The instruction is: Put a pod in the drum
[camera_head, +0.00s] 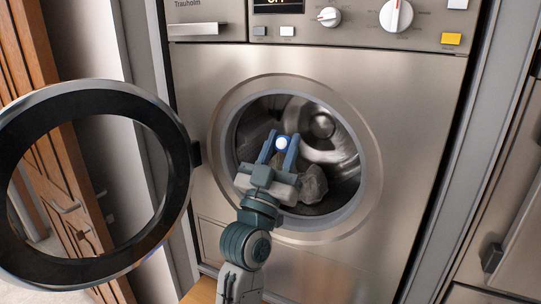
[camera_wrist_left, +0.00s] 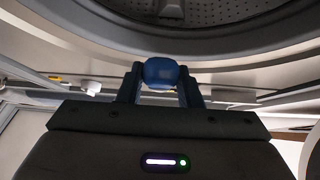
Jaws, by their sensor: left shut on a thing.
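The washing machine's drum (camera_head: 322,125) shows through its round opening, with the door (camera_head: 95,98) swung open to the left. My left gripper (camera_head: 281,146) is shut on a small pod (camera_head: 282,143), which looks white with blue in the head view. The gripper appears in front of the opening; how deep it reaches is hard to judge. In the left wrist view the pod (camera_wrist_left: 161,73) is blue and sits between the two fingertips, with the drum's perforated wall (camera_wrist_left: 240,8) above. My right gripper is not in view.
Grey cloth (camera_head: 313,184) lies in the lower part of the drum. The metal rim (camera_head: 372,190) surrounds the opening. The control panel with a dial (camera_head: 396,15) is above. A wooden slatted door (camera_head: 62,150) stands at the left.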

